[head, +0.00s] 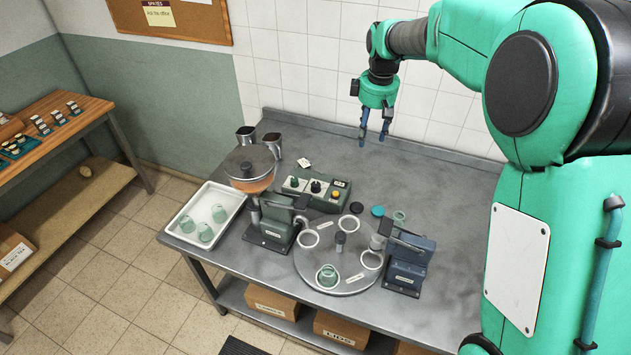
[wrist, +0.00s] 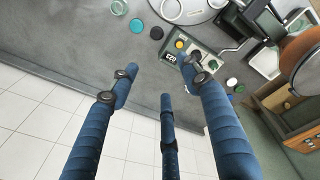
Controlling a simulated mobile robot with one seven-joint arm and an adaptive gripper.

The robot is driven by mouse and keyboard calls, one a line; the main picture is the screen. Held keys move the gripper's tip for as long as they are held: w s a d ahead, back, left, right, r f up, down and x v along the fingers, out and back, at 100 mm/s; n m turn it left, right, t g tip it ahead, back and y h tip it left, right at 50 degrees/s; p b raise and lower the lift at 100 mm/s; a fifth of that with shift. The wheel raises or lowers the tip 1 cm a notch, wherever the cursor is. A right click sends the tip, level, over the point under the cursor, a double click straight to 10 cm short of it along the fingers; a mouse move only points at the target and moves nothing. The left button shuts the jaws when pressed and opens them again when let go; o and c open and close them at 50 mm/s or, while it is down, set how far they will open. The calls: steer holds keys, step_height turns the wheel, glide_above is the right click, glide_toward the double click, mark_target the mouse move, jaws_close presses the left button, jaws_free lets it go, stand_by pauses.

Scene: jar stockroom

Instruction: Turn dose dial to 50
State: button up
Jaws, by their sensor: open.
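The green control box (head: 318,205) stands on the grey table behind the round turntable. A black dial (head: 315,186) sits in the middle of its top, between a green knob (head: 294,182) and a yellow button (head: 336,194). I cannot tell for sure which knob is the dose dial, and its setting is too small to read. My gripper (head: 373,138) is open and empty, raised above the back right of the table, behind and to the right of the box. In the wrist view the box (wrist: 209,62) lies beyond the blue fingers, partly hidden by one; its yellow button (wrist: 180,44) shows.
The turntable (head: 322,267) bears white rings and a green jar. A dark green station with a hopper (head: 247,170) stands left of the box; a blue-grey station (head: 410,262) stands at front right. A white tray (head: 186,228) holds jars. The table's back right is clear.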

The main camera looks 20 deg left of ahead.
steer(key=w+a+f+n+p, duration=0.2)
steer(key=w+a+f+n, duration=0.1)
steer(key=a+f, duration=0.65)
steer(key=n+g, duration=0.1)
steer(key=n, duration=0.1)
glide_above(315, 184)
step_height(315, 184, down, 8)
steer(key=f, duration=0.1)
steer(key=shift+r+h+p, duration=0.25)
steer(key=shift+h+p, duration=0.05)
steer(key=shift+p, duration=0.1)
steer(key=shift+f, duration=0.15)
step_height(315, 184, down, 14)
steer(key=shift+r+p, duration=0.25)
steer(key=shift+p, duration=0.05)
steer(key=c, duration=1.1)
